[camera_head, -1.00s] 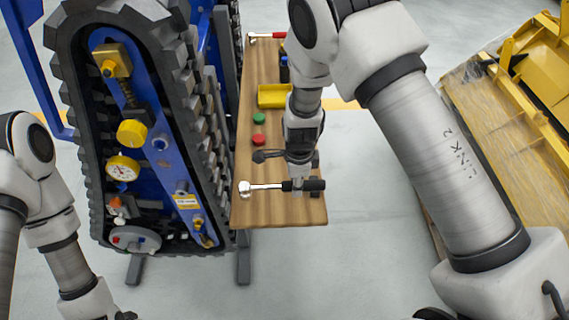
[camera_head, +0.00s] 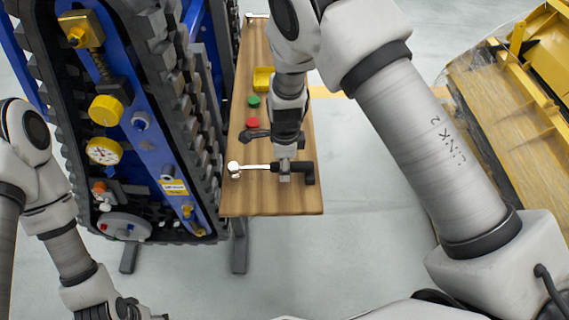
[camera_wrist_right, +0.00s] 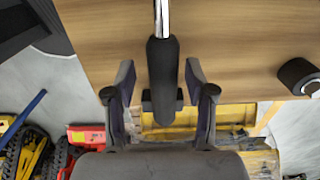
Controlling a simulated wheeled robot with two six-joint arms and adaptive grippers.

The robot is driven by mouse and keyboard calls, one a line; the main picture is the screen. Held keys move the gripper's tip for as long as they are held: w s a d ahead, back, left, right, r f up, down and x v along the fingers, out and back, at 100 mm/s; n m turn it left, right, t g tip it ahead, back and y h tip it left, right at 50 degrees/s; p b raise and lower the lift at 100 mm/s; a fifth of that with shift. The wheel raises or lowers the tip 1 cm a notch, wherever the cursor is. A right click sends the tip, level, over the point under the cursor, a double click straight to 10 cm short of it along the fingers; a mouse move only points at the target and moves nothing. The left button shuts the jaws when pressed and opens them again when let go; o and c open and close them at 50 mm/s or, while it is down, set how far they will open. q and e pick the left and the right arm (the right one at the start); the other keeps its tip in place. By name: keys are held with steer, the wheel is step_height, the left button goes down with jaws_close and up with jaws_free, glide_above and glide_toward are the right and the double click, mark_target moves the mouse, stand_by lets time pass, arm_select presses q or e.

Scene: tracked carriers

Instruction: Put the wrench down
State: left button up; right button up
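The wrench has a silver head and shaft (camera_head: 255,167) and a black handle. It lies across the near end of the wooden tabletop (camera_head: 236,203), its head to the left. In the right wrist view its black handle (camera_wrist_right: 162,75) runs between my right gripper's fingers. My right gripper (camera_wrist_right: 160,80) is open, with a visible gap on each side of the handle. In the head view that gripper (camera_head: 284,174) is at the handle, partly hiding it. My left gripper (camera_head: 130,308) is partly cut off at the bottom edge, and its opening cannot be made out.
A tracked carrier (camera_head: 140,120) borders the table on the left. Yellow machinery (camera_head: 530,70) is at right.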

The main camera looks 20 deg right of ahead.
steer(key=shift+d+r, duration=0.1)
steer(key=shift+w+r, duration=0.15)
steer(key=shift+r, duration=0.2)
step_height(320, 180, up, 11)
steer(key=b, duration=0.1)
steer(key=shift+b, duration=0.35)
